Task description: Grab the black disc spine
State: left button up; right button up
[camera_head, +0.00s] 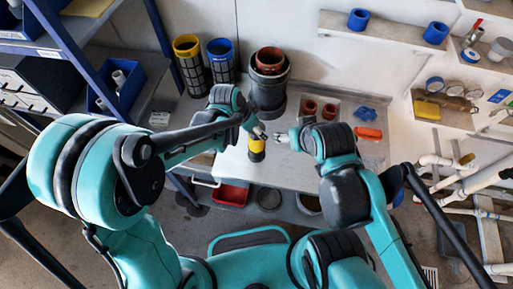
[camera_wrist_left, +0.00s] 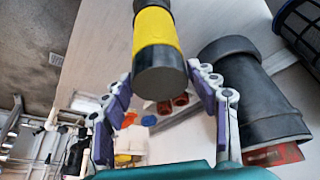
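A black cylinder with a yellow band (camera_head: 256,146) is at the middle of the light worktop (camera_head: 232,168). In the left wrist view the banded cylinder (camera_wrist_left: 157,35) lies ahead, its dark end toward my fingers. My left gripper (camera_head: 259,131) is beside it in the head view. In the left wrist view the left gripper (camera_wrist_left: 158,80) has its fingers spread, with nothing clasped. My right gripper (camera_head: 284,138) is small, just right of the cylinder; its opening is unclear. I cannot tell whether this cylinder is the black disc spine.
Two black mesh cylinders, yellow-rimmed (camera_head: 190,66) and blue-rimmed (camera_head: 221,64), stand at the back left. A large dark pipe (camera_head: 267,92) stands behind my left gripper. Brown cups (camera_head: 328,111) and an orange piece (camera_head: 368,133) lie at the right. A red bin (camera_head: 230,195) is below.

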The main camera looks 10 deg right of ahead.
pick_arm(q)
grip_shut()
